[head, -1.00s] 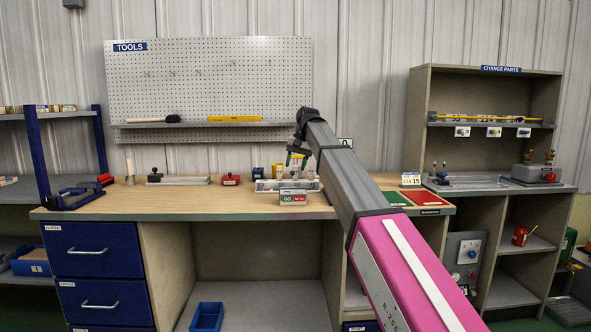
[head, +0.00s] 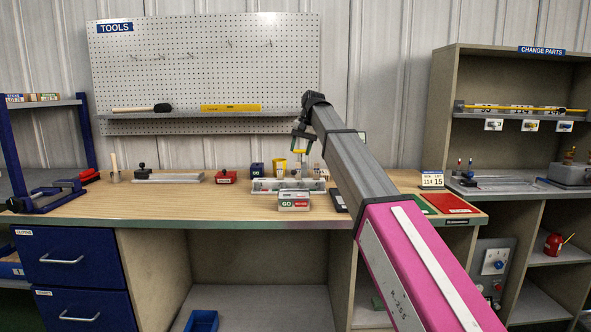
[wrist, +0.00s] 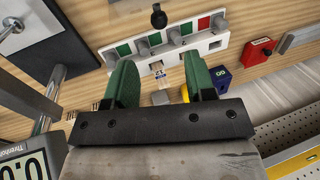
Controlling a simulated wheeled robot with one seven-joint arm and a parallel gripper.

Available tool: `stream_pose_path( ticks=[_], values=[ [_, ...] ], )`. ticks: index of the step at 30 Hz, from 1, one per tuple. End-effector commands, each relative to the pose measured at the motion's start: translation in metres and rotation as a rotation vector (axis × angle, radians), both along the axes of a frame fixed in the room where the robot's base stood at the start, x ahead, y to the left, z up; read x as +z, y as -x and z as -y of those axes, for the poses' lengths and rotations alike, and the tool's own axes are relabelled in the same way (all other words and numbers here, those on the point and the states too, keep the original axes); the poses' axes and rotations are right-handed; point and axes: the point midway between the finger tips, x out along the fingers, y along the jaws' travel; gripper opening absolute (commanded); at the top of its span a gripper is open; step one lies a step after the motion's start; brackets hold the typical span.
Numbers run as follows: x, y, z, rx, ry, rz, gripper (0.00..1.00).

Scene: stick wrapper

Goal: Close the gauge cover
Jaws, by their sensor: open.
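My gripper (head: 301,148) is open and empty, pointing down over the back part of the workbench. In the wrist view its two green fingers (wrist: 160,72) stand apart, with a small pale piece and wood bench top visible between and beyond them. A device with a digital display (wrist: 27,167) reading 0.0 is at the lower left of the wrist view, beside a metal post (wrist: 47,105). Which part is the gauge cover, and whether it is open, I cannot tell; my arm hides part of the bench.
The wrist view shows a white strip with green and red panels (wrist: 203,22). A red block (head: 226,177) and blue block (head: 257,169) stand nearby. The bench's left front is clear.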

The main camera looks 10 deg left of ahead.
Motion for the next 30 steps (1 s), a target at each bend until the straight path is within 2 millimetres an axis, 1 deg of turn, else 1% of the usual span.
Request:
stream_pose_path(
  ticks=[1,6,12,18,27,28,29,30],
  values=[
    [-0.01,0.002,-0.002,0.0,0.0,-0.001,0.5],
    [-0.04,0.004,-0.01,0.001,0.0,-0.001,0.5],
    [-0.067,0.005,-0.018,0.001,0.0,0.0,0.5],
    [-0.08,0.005,-0.021,0.0,0.0,0.001,0.5],
    [-0.081,0.005,-0.021,0.0,0.0,0.001,0.5],
    [-0.081,0.005,-0.021,0.0,0.0,0.001,0.44],
    [-0.081,0.005,-0.021,0.0,0.0,0.001,0.34],
    [-0.081,0.005,-0.021,0.0,0.0,0.001,0.21]
  ],
)
